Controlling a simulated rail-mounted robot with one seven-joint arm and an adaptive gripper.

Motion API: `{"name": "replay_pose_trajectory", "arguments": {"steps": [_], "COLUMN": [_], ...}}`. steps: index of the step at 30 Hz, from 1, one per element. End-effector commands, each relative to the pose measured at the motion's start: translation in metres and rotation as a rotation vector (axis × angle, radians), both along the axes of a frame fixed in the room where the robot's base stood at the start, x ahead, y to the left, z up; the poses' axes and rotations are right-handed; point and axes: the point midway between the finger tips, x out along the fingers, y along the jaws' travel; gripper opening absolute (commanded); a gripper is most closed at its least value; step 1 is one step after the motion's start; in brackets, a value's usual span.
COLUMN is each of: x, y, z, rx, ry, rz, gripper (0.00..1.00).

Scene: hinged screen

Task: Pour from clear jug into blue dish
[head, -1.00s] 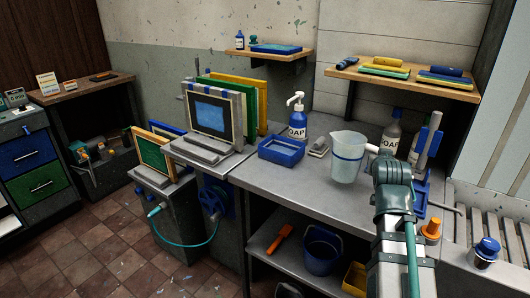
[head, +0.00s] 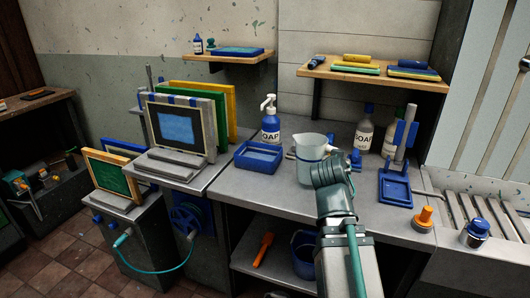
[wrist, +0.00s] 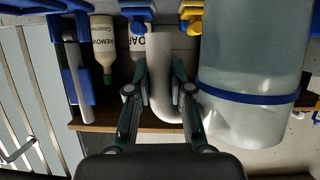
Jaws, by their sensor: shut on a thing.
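The clear jug (head: 309,158), with a blue band, is upright above or on the grey bench; I cannot tell whether its base touches. In the wrist view, which appears upside down, the jug (wrist: 245,115) fills the right side. My gripper (wrist: 160,90) is shut on its pale handle (wrist: 163,100). In the head view my wrist hides the lower right of the jug and the fingertips. The blue dish (head: 242,164), a rectangular tray, sits on the bench left of the jug, apart from it. The dish is not identifiable in the wrist view.
A blue-labelled soap bottle (head: 270,127) stands behind the dish and jug. More bottles (head: 364,132) and a blue stand (head: 396,188) are to the right. A framed screen (head: 181,124) stands left of the dish. The bench front (head: 270,192) below the dish is clear.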

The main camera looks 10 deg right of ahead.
Motion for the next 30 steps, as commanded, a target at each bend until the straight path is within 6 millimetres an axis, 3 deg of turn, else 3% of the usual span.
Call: {"name": "replay_pose_trajectory", "arguments": {"steps": [9,30], "x": [0.004,0.014], "y": [0.004,0.013], "z": [0.018,0.036], "rx": [-0.054,-0.171], "ry": [0.052,0.17], "rz": [0.002,0.004], "gripper": [0.0,0.0]}}
